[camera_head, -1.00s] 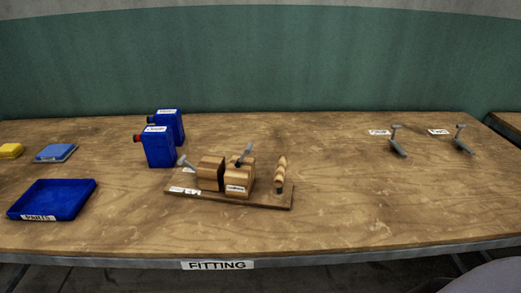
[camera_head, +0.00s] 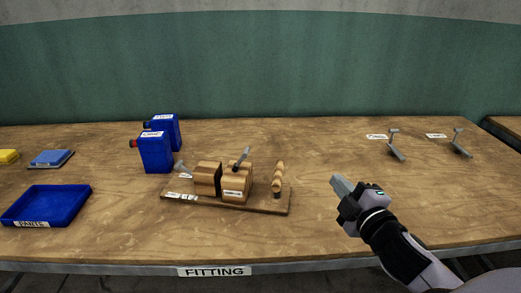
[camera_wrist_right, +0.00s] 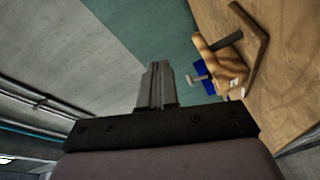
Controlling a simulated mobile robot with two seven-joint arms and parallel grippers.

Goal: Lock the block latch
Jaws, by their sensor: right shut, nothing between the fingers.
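A wooden block press (camera_head: 236,185) stands on a wooden base board (camera_head: 265,208) near the table's middle. A grey metal lever (camera_head: 241,157) sticks up at a tilt from the block, and a second grey handle (camera_head: 180,166) shows at its left. I cannot tell whether either one is the latch. A wooden piece with a wavy outline (camera_head: 278,178) stands at the board's right end. My right gripper (camera_head: 337,184) is shut and empty, above the table to the right of the board and apart from it. The right wrist view shows its closed fingers (camera_wrist_right: 154,86). My left gripper is out of view.
Two blue canisters (camera_head: 155,151) stand behind the board's left end. A blue tray (camera_head: 46,206) lies at the left, with a blue pad (camera_head: 51,158) behind it. Two metal levers (camera_head: 395,146) (camera_head: 460,144) stand at the back right.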

